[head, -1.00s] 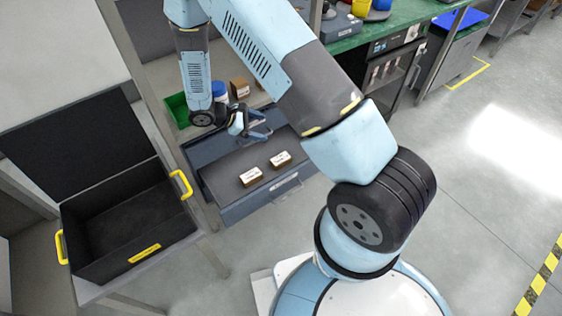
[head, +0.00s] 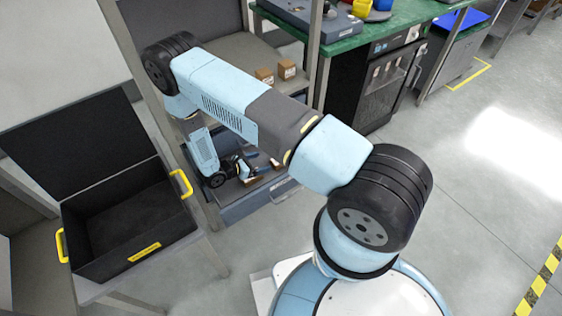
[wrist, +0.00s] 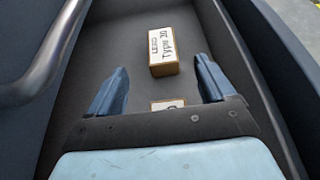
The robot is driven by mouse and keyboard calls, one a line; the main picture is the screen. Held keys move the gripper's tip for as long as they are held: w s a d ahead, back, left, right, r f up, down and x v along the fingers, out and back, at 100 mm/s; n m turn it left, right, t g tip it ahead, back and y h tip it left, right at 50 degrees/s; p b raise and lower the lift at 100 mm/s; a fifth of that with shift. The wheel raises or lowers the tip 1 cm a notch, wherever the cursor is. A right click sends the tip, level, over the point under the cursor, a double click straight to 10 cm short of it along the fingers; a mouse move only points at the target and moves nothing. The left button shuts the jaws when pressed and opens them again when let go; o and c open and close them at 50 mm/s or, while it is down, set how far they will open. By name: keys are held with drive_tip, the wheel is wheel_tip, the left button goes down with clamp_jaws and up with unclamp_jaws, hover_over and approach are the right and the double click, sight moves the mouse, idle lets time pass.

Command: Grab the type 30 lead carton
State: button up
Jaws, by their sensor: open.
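In the wrist view, one small carton (wrist: 163,52) with a white label lies in a dark grey drawer (wrist: 115,32). Its label reads "LEAD" with a type number that looks like 20 or 30; I cannot read it surely. A second carton (wrist: 168,104) is mostly hidden behind my gripper's palm, between the fingers, and its label is not legible. My gripper (wrist: 161,72) is open and empty, with its fingertips short of the first carton. In the head view, my gripper (head: 245,166) is low over the open drawer and partly covers the cartons.
The drawer's walls (wrist: 255,70) rise close on both sides. A grey bar handle (wrist: 50,55) crosses the wrist view's upper left. A black open case (head: 130,215) with yellow handles stands to the left. Brown boxes (head: 265,75) sit on the shelf behind.

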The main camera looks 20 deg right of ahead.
drive_tip(key=x, duration=1.2)
drive_tip(key=shift+d+f, duration=0.15)
drive_tip(key=shift+d, duration=0.05)
drive_tip(key=shift+c, duration=0.3)
drive_tip(key=c, duration=1)
